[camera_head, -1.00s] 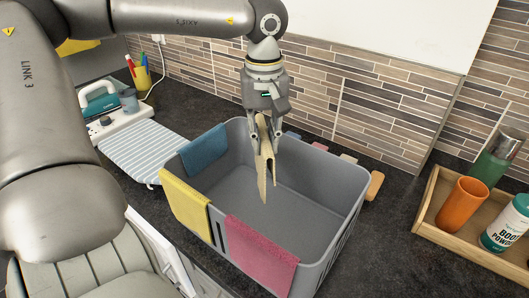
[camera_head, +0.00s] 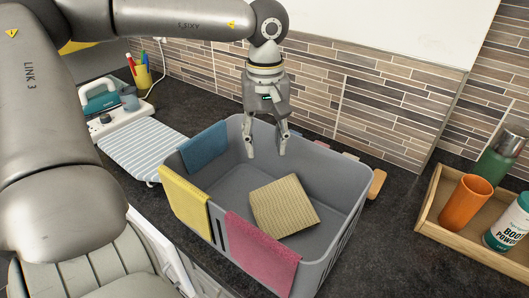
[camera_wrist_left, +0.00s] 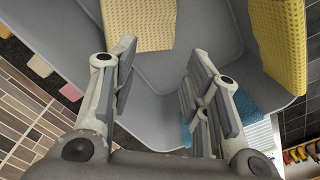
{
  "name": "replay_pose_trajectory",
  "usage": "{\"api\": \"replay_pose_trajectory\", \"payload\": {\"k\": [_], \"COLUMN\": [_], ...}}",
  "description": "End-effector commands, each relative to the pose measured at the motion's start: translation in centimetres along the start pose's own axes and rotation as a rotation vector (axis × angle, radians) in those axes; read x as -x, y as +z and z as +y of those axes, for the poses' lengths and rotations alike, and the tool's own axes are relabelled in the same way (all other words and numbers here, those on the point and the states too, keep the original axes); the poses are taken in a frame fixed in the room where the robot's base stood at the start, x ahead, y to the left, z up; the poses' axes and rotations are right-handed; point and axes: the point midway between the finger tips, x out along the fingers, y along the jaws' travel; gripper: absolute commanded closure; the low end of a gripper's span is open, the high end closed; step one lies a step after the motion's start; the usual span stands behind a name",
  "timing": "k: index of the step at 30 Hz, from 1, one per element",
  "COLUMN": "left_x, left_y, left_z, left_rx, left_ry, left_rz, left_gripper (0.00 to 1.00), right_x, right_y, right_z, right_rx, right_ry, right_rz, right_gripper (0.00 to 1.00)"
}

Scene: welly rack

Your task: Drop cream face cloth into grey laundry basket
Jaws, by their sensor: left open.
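The cream face cloth (camera_head: 284,206) lies flat inside the grey laundry basket (camera_head: 345,205), on its floor towards the right. It also shows in the left wrist view (camera_wrist_left: 140,22), at the top. My left gripper (camera_head: 267,155) is open and empty, pointing down over the back part of the basket, apart from the cloth. In the left wrist view its two fingers (camera_wrist_left: 155,100) are spread with nothing between them. My right gripper is not in view.
A blue cloth (camera_head: 204,149), a yellow cloth (camera_head: 185,203) and a pink cloth (camera_head: 261,254) hang over the basket's rim. A wooden tray (camera_head: 470,247) with an orange cup (camera_head: 464,202) and bottles stands right. A striped ironing board (camera_head: 143,148) and iron (camera_head: 99,96) are left.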

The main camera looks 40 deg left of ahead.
Motion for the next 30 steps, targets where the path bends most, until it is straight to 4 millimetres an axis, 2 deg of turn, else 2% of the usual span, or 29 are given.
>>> {"api": "replay_pose_trajectory", "payload": {"k": [5,12,18,23,30], "left_x": [2.3,7.5,10.7,11.8,11.9], "left_y": [-0.1,-0.1,-0.1,0.0,0.0], "left_z": [0.1,0.1,0.0,0.0,0.0], "left_rx": [0.002,0.002,0.002,0.0,-0.001], "left_ry": [0.004,0.005,0.002,0.002,0.001], "left_rz": [0.005,0.005,0.003,0.001,0.0], "left_gripper": [0.57,0.57,0.57,0.57,0.57], "right_x": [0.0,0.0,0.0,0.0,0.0], "right_y": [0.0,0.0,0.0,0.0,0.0], "right_z": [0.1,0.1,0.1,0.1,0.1], "right_rx": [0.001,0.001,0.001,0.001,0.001], "right_ry": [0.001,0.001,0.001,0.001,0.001], "right_rz": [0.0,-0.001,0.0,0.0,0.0], "right_gripper": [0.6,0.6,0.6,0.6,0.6]}}
